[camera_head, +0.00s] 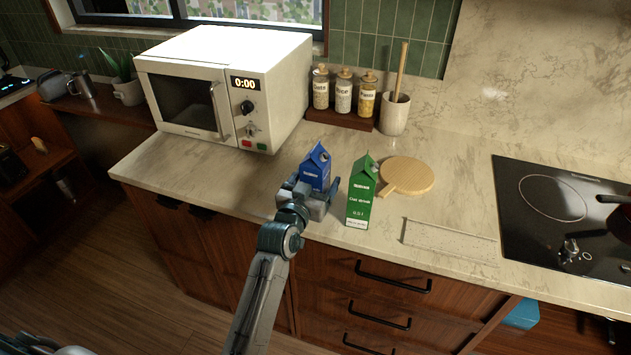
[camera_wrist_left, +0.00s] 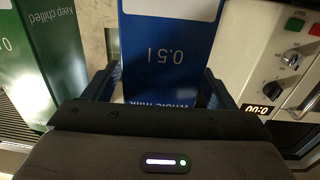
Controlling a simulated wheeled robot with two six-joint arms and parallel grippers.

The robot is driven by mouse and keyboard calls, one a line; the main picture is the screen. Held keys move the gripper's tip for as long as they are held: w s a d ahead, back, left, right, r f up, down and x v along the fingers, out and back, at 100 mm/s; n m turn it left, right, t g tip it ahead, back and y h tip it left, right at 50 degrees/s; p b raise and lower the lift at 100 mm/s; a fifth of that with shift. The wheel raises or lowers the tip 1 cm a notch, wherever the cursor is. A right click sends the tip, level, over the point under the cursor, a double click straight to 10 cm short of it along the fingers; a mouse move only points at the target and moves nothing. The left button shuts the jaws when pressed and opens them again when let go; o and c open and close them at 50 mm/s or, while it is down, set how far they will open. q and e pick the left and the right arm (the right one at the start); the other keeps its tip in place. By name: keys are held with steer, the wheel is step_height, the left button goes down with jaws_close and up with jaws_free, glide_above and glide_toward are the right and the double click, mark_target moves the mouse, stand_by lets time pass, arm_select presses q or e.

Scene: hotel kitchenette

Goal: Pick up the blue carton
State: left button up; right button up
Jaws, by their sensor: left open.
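The blue carton (camera_head: 316,167) stands upright on the counter in front of the microwave. My left gripper (camera_head: 314,190) is at its lower part, with the jaws open around it. In the left wrist view the blue carton (camera_wrist_left: 168,50) fills the space between the two fingers of my left gripper (camera_wrist_left: 162,88), one finger on each side. I cannot tell whether the fingers touch it. The carton's near lower part is hidden by the gripper in the head view. My right gripper is not in view.
A green carton (camera_head: 361,193) stands close to the right of the gripper. A round wooden board (camera_head: 408,174) lies behind it. The white microwave (camera_head: 190,100) is behind left, a jar rack (camera_head: 340,119) behind. A hob (camera_head: 545,215) is at the right. The counter's left front is clear.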

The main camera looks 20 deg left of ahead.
arm_select(q)
steer(key=c, duration=1.3)
steer(key=shift+r, duration=0.1)
